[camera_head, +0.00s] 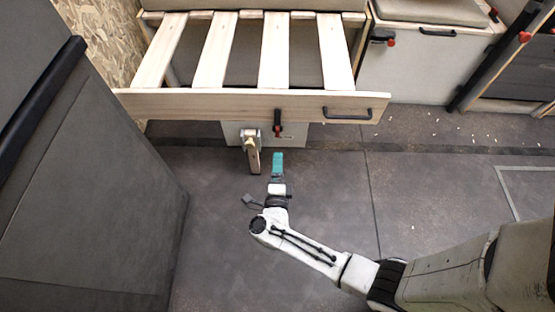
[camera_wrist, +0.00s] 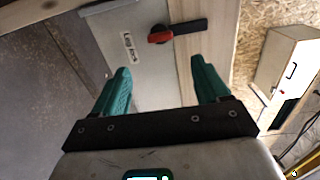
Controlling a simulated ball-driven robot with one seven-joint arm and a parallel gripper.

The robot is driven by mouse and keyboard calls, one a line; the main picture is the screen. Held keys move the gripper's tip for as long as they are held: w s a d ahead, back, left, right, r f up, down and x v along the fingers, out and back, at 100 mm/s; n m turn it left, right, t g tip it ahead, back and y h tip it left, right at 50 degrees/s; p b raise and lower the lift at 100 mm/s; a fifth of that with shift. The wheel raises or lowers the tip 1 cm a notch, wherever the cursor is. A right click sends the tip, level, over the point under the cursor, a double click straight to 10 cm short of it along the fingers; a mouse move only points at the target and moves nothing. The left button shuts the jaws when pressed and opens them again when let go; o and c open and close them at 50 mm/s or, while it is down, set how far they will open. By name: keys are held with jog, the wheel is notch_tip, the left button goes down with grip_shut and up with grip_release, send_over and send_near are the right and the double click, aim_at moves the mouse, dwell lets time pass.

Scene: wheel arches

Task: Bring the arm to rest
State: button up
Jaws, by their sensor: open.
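My gripper (camera_head: 277,160) is at the end of my white arm, which reaches up from the lower right in the head view. The gripper stands over the floor, in front of the pulled-out slatted frame (camera_head: 250,105). In the wrist view, its two teal fingers (camera_wrist: 160,82) are spread apart with nothing between them. Beyond them show a wooden board (camera_wrist: 182,75) and a black latch with a red part (camera_wrist: 176,32). The same latch shows on the frame's front board in the head view (camera_head: 277,124). The fingers appear apart from the board.
A wooden leg (camera_head: 253,158) hangs under the frame, just left of my gripper. A black handle (camera_head: 347,113) is on the front board. A large grey cabinet (camera_head: 90,190) stands at the left. White cabinets (camera_head: 420,65) stand at the back right. Floor (camera_head: 430,190) at the right is mostly clear.

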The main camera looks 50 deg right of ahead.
dwell(0.5)
jog(key=w+a+r+n+t+y, duration=0.3)
jog(key=w+a+r+n+y, duration=0.1)
jog(key=a+n+y, duration=0.3)
jog(key=w+a+r+n+t+y, duration=0.3)
jog(key=a+n+y, duration=0.2)
jog(key=n+y, duration=0.35)
jog(key=s+a+n+g+y, duration=0.3)
jog(key=a+n+g, duration=0.1)
jog(key=n, duration=0.3)
jog(key=s+d+r+n+g+h, duration=0.1)
jog(key=s+d+n+g+h, duration=0.2)
jog(key=s, duration=0.5)
jog(key=s+d+r+n+g, duration=0.1)
jog(key=s+d+g, duration=0.2)
jog(key=s+g, duration=0.3)
jog(key=s+d+r+n+g+h, duration=0.1)
jog(key=s+d+n+g+h, duration=0.15)
jog(key=s, duration=0.65)
notch_tip(320, 180, up, 33)
jog(key=d+y+p, duration=0.1)
jog(key=p, duration=3.2)
jog(key=shift+s+d+m, duration=0.15)
jog(key=shift+s+m, duration=0.05)
jog(key=shift+m, duration=0.2)
